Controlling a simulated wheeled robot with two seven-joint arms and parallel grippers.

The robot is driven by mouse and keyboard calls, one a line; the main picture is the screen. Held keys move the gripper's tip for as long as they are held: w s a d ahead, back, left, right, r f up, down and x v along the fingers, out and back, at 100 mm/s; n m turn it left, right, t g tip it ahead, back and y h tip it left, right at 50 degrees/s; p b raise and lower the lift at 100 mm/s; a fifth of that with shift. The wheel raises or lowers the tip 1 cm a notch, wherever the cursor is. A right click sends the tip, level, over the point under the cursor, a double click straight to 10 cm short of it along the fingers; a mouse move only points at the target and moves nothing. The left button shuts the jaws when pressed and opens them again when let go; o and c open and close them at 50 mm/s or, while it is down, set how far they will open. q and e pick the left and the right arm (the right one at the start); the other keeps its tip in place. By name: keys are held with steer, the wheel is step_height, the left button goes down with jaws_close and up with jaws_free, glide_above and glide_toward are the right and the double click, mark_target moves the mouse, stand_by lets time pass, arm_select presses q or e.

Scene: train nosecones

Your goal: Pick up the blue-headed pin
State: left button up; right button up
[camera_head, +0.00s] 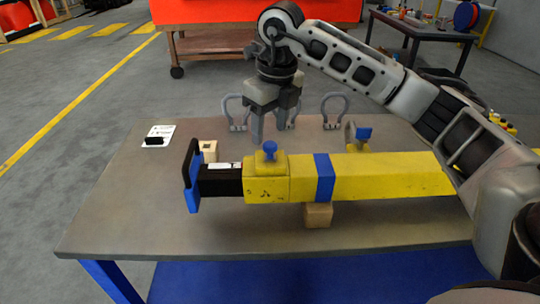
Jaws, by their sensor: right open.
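A pin with a blue round head (269,148) stands upright in the top of a yellow block on the yellow bar assembly (385,176). My right gripper (272,132) comes in from the right and points down. Its fingers are open and look empty, close above or just behind the pin in the picture. I cannot tell the exact gap. The pin's lower part is hidden inside the block. My left gripper is not in view.
The bar rests on wooden blocks (318,215) on a grey table (150,215). A blue plate with a black handle (191,178) is at its left end. Grey shackles (334,110) stand behind. A white card (158,136) lies at left. The table's front left is clear.

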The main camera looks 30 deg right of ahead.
mark_target(270, 144)
steer(key=shift+w+f+p, duration=0.15)
steer(key=shift+f+p, duration=0.4)
steer(key=shift+f, duration=2.15)
steer(key=c, duration=1)
